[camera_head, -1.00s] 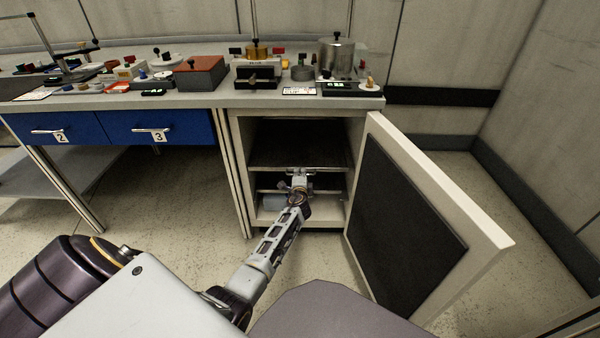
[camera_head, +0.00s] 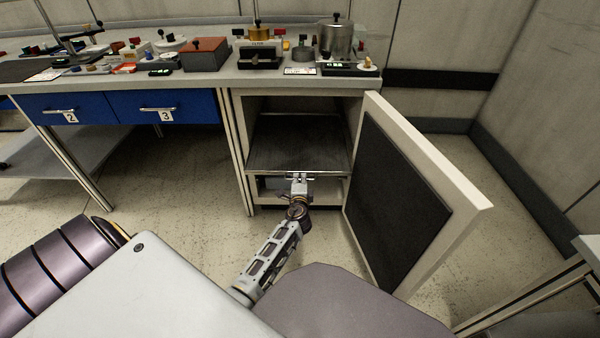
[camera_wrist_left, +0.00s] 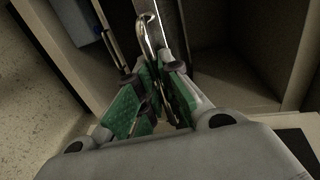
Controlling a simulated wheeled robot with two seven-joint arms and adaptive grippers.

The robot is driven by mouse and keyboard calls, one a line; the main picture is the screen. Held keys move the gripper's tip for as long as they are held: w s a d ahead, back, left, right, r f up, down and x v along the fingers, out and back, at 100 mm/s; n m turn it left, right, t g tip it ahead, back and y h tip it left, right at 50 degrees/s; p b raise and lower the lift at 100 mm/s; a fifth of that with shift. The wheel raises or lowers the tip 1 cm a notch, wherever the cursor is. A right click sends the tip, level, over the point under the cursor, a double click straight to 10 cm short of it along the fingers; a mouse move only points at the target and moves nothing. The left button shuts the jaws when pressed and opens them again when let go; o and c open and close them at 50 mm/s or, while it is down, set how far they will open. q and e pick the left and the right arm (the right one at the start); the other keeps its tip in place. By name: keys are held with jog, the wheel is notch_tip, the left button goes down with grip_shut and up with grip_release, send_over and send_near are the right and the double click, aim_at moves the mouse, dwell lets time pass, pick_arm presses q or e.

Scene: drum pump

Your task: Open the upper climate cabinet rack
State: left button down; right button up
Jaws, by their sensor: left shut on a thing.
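The climate cabinet (camera_head: 240,150) stands under the bench with its door (camera_head: 405,190) swung open to the right. Its upper rack (camera_head: 298,143) is a dark flat shelf with a bright front edge and handle. My left gripper (camera_head: 298,178) is at the middle of that front edge. In the left wrist view, the green-padded fingers of my left gripper (camera_wrist_left: 160,92) are shut on the shiny rack handle (camera_wrist_left: 148,38). The rack appears slid partly forward. The lower part of the cabinet is partly hidden behind my arm. My right gripper is not in view.
The bench top (camera_head: 215,82) carries a red-brown box (camera_head: 205,54), a metal pot (camera_head: 336,42) and several small items. Blue drawers (camera_head: 165,106) are left of the cabinet. A table corner (camera_head: 588,248) shows at lower right. The floor before the cabinet is clear.

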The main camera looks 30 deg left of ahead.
pick_arm(q)
jog(key=shift+f+v, duration=0.15)
jog(key=shift+v, duration=0.5)
jog(key=shift+f+v, duration=0.1)
jog(key=shift+v, duration=0.6)
jog(key=c, duration=1.6)
grip_release()
jog(key=shift+o, duration=0.2)
jog(key=shift+s, duration=0.1)
jog(key=v, duration=1.2)
jog(key=shift+a, duration=0.1)
